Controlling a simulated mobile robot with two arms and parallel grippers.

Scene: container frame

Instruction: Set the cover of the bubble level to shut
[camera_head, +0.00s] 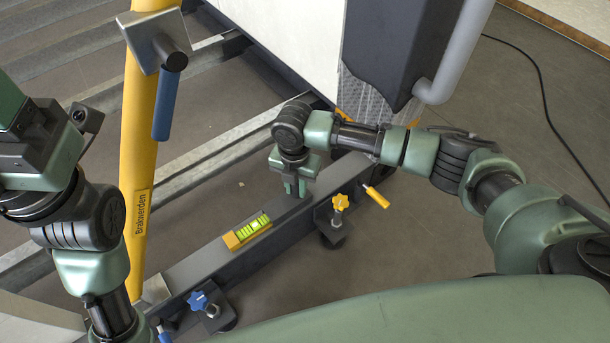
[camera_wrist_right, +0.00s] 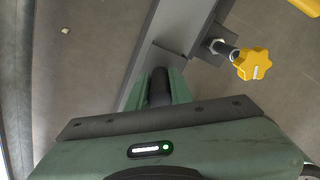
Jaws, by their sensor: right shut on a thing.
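The bubble level (camera_head: 248,232) is a yellow block with a bright green vial, on the dark beam. Its vial is uncovered. My right gripper (camera_head: 294,188) points down at the beam, to the upper right of the level. In the right wrist view its fingers (camera_wrist_right: 160,88) are shut on a dark cylindrical handle (camera_wrist_right: 159,84) at the beam. I cannot tell for certain whether this handle belongs to the level's cover; the fingers hide most of it. My left gripper (camera_head: 10,106) is at the left edge, away from the level and partly cut off.
A yellow star knob (camera_head: 340,202) and yellow handle (camera_head: 376,196) stick out beside the beam; the knob also shows in the right wrist view (camera_wrist_right: 252,64). A blue knob (camera_head: 197,300) is lower left. A yellow post (camera_head: 140,120) with a blue handle (camera_head: 166,105) stands at left.

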